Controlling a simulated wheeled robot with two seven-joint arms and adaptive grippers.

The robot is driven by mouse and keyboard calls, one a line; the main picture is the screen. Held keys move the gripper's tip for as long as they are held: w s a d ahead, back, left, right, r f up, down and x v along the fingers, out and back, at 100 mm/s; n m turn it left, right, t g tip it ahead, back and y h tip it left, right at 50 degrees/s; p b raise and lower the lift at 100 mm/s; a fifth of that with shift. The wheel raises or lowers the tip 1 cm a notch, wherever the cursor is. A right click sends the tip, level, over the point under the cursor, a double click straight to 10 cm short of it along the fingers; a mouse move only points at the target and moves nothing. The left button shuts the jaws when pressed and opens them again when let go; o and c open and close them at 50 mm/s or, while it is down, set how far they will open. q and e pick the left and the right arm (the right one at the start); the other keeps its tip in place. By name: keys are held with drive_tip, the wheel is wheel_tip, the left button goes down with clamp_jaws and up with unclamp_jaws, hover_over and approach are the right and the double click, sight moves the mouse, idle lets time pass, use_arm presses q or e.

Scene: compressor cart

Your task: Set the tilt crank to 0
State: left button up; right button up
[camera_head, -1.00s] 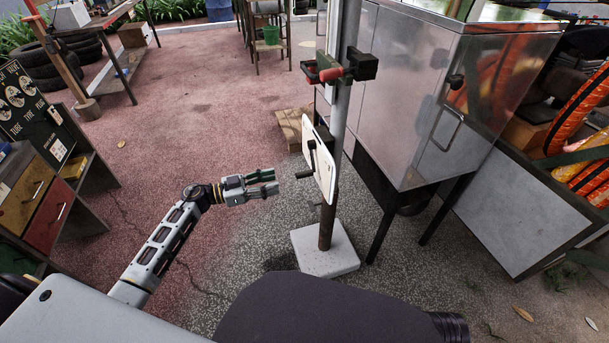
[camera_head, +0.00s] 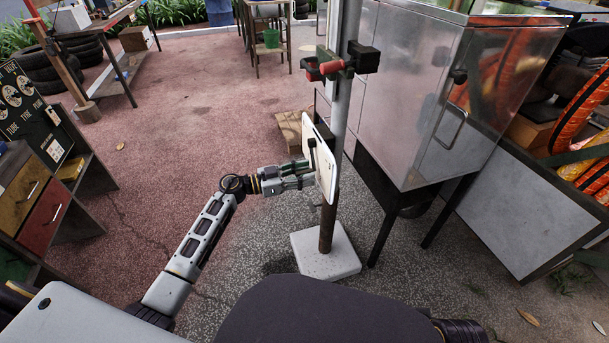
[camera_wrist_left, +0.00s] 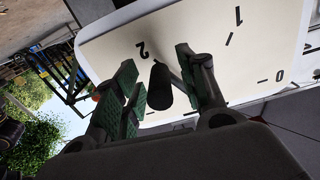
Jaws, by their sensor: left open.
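The white dial plate (camera_head: 327,172) is fixed on the post (camera_head: 328,226) in the head view. In the left wrist view the dial (camera_wrist_left: 215,30) shows the marks 2, 1 and 0. The tilt crank (camera_head: 312,152) has a dark arm on the plate's face; its dark round knob (camera_wrist_left: 160,86) shows in the wrist view close to the 2 mark. My left gripper (camera_head: 309,174) is at the plate's face. It also shows in the wrist view (camera_wrist_left: 163,75), open, with its green-padded fingers on either side of the knob. A gap shows on the right side of the knob. My right gripper is not visible.
The post stands on a white square base (camera_head: 324,252) and carries a clamp with red handles (camera_head: 330,67). A metal cabinet (camera_head: 428,105) on dark legs stands right of it. A drawer unit (camera_head: 40,205) is at the left. The red floor between is clear.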

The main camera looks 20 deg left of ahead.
use_arm(q)
drive_tip(key=shift+w+d, duration=0.1)
drive_tip(key=shift+d, duration=0.05)
drive_tip(key=c, duration=0.9)
clamp_jaws()
